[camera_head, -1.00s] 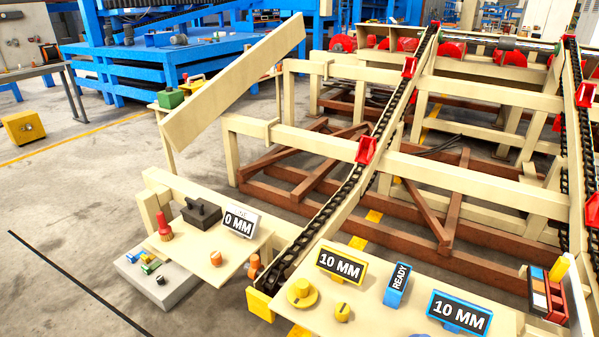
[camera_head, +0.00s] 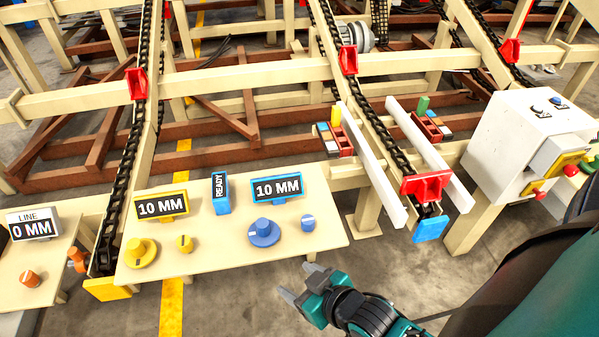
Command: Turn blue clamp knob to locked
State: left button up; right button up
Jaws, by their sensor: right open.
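Two blue knobs stand on the cream panel (camera_head: 210,255): a large blue dial with a wide base (camera_head: 264,233) and, to its right, a small blue knob (camera_head: 308,222) with a pale mark on top. No label tells me which is the clamp knob. Behind them a blue-framed display (camera_head: 277,188) reads 10 MM. My right gripper (camera_head: 299,282) is open and empty, in front of the panel's near edge, below the small blue knob in the picture and apart from both knobs. My left gripper is out of view.
A yellow dial (camera_head: 141,252), a small yellow knob (camera_head: 184,243), a yellow 10 MM display (camera_head: 161,206) and a blue READY sign (camera_head: 220,193) share the panel. White rails (camera_head: 372,165) and a red chain stop (camera_head: 427,186) stand right. A white control box (camera_head: 522,130) is farther right.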

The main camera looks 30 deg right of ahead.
aim_at(308, 221)
jog(key=z, duration=0.85)
